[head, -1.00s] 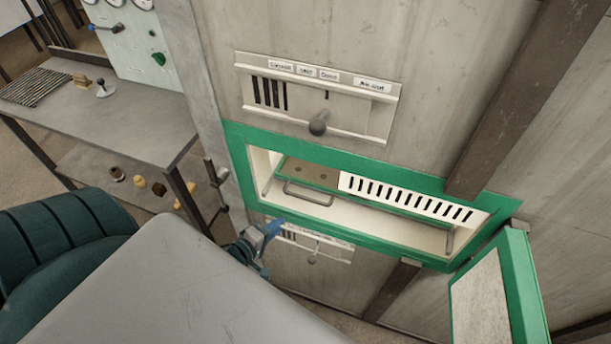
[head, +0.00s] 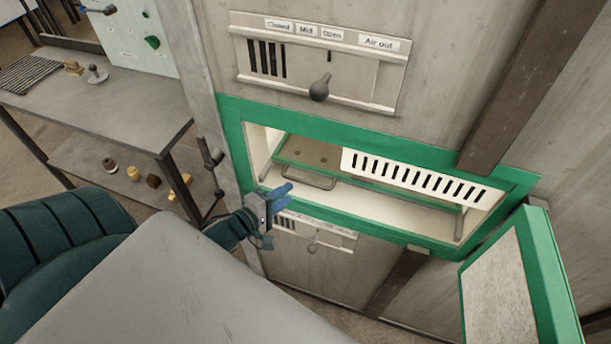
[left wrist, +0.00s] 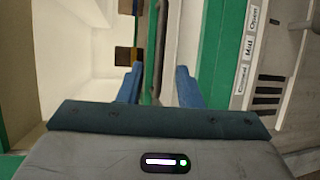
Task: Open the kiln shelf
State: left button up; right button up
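The kiln shelf (head: 310,157) sits inside the green-framed kiln opening in the head view. It has a green edge and a metal loop handle (head: 308,178) on its front. My left gripper (head: 282,198), with blue fingers, is at the opening's lower left, in front of and slightly below the handle in the picture. In the left wrist view the fingers of my left gripper (left wrist: 158,85) are spread apart, with a dark bar, seemingly the handle (left wrist: 160,40), showing between and beyond them. Nothing is visibly gripped. My right gripper is not in view.
The green-edged kiln door (head: 540,270) stands open at the right. Above the opening is a slider panel (head: 320,65) with a dark knob. A white slotted grille (head: 420,180) spans the opening's right part. A grey workbench (head: 120,110) stands at the left.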

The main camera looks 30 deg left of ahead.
aim_at(306, 181)
pick_arm(q)
jog(key=b+x, duration=0.4)
jog(key=x, duration=0.3)
jog(key=shift+w+d+f+b, duration=0.1)
jog(key=shift+w+b, duration=0.1)
jog(key=shift+b, duration=0.2)
jog(key=shift+w+d, duration=0.1)
jog(key=shift+w, duration=0.35)
grip_shut()
